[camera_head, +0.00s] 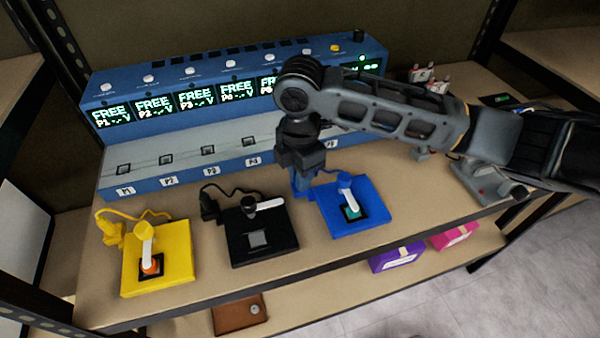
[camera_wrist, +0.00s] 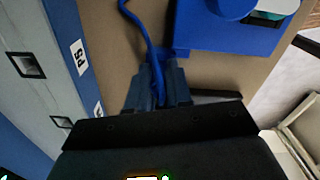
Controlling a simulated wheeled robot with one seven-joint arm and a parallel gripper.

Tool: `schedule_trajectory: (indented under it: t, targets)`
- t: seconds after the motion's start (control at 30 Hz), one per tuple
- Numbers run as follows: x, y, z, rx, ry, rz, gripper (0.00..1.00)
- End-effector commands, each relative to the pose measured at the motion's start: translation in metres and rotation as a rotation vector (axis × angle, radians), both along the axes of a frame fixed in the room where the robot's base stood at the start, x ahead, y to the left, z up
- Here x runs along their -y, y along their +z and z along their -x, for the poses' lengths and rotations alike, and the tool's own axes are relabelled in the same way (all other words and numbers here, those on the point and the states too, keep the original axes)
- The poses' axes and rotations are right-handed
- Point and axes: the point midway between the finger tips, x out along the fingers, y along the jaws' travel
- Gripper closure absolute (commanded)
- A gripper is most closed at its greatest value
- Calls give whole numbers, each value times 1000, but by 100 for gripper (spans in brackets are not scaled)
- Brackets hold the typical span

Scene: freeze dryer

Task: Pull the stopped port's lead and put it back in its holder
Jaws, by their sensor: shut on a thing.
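My gripper (camera_head: 301,172) points down just behind the left rear corner of the blue unit (camera_head: 368,216). It is shut on the blue lead's plug (camera_head: 303,185), which also shows between the fingers in the wrist view (camera_wrist: 159,88). The blue cable (camera_wrist: 150,30) runs up from the plug in that view. A small blue holder tab (camera_wrist: 181,53) juts from the unit beside the fingers. I cannot tell whether the plug sits in it. The blue ported console (camera_head: 140,172) stands behind; sockets P1 to P4 look empty, as does P5 (camera_wrist: 27,64). Its displays P1 to P4 read FREE.
A black unit (camera_head: 280,245) and a yellow unit (camera_head: 180,272) stand to the left, with the black plug (camera_head: 209,206) and yellow plug (camera_head: 114,232) beside them. My arm hides the console's right part. Purple (camera_head: 398,257) and pink (camera_head: 455,235) boxes lie on the lower shelf.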

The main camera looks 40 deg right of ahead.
Motion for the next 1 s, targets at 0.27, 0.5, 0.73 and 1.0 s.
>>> schedule_trajectory:
  t: [0.27, 0.5, 0.73, 1.0]
  targets:
    - [0, 0, 0, -1, 0, 0, 63]
    - [0, 0, 0, 0, 0, 0, 51]
    - [0, 7, 0, 0, 1, 0, 51]
    - [-1, 48, 0, 2, 2, -1, 51]
